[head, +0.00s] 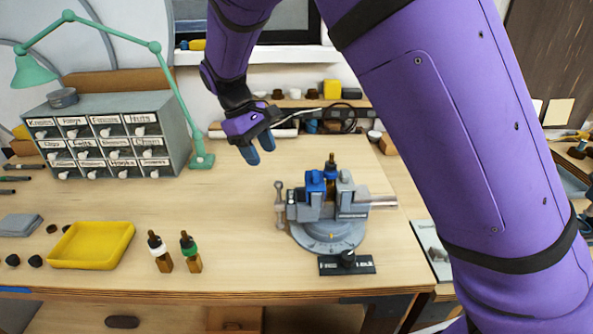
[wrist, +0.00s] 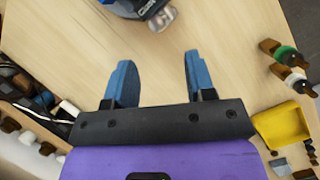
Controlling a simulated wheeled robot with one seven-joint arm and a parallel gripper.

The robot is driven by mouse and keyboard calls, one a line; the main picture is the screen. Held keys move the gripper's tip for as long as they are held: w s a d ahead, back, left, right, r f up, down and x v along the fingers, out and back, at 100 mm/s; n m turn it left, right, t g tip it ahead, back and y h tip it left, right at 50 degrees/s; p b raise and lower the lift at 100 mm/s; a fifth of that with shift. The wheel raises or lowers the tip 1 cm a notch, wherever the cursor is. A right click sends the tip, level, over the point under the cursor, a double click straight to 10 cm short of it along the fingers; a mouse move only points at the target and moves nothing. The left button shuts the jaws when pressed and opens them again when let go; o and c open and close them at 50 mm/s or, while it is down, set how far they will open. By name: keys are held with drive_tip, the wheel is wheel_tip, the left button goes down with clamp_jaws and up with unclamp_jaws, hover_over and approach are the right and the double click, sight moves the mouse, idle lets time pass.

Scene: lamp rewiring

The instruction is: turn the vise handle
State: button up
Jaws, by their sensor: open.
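The grey vise (head: 330,213) stands on a round base on the workbench in the head view, right of centre. Its handle (head: 279,203) is an upright grey bar with knobbed ends on the vise's left side. A dark piece with a brass part (head: 331,165) stands between the jaws, by a blue part (head: 315,181). My gripper (head: 256,150) is open and empty, above the bench, up and left of the vise and apart from it. In the wrist view, my gripper's blue fingers (wrist: 155,85) are spread over bare wood. Part of the vise (wrist: 140,8) shows at the top edge, cut off.
A yellow tray (head: 91,246) and two small bottle-like pieces (head: 175,254) stand at front left. A labelled drawer cabinet (head: 108,137) and green lamp (head: 182,95) stand at back left. A dark plate with a knob (head: 346,264) lies before the vise. Bench left of the handle is clear.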

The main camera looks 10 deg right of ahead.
sight(277, 181)
drive_tip(key=x, duration=1)
drive_tip(key=shift+d+f, duration=0.1)
drive_tip(key=shift+d, duration=0.15)
clamp_jaws()
